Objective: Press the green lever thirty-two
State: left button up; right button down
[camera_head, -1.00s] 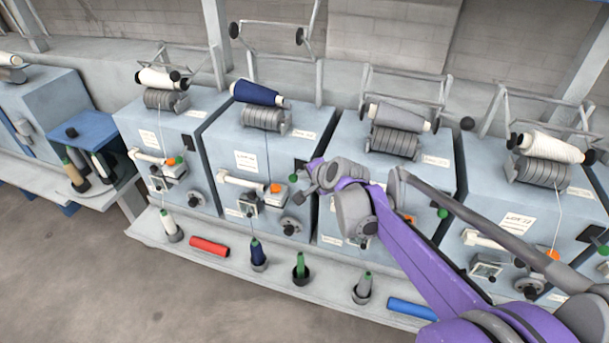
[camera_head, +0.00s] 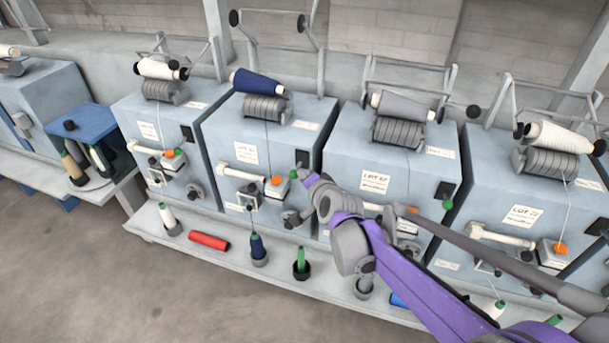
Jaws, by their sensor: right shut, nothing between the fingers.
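Green lever knobs stick out from the right front of the grey-blue machines. One knob (camera_head: 293,174) is on the machine with the navy bobbin; others show on the machine to its left (camera_head: 178,152) and on the one with the grey bobbin (camera_head: 447,204). I cannot tell from the labels which is thirty-two. My right gripper (camera_head: 303,176) is shut and empty, its tip right beside the navy-bobbin machine's knob. I cannot tell whether they touch. My purple right arm hides part of the grey-bobbin machine's front. My left gripper is not in view.
Orange buttons (camera_head: 277,180) and white tubes sit on the machine fronts near the levers. The shelf below holds a red tube (camera_head: 208,241), a navy cone (camera_head: 257,247) and a green spool (camera_head: 301,259). Wire racks rise above the machines. The floor at lower left is clear.

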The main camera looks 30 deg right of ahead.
jog(key=shift+f, duration=0.55)
jog(key=shift+r+p, duration=0.4)
jog(key=shift+r, duration=0.4)
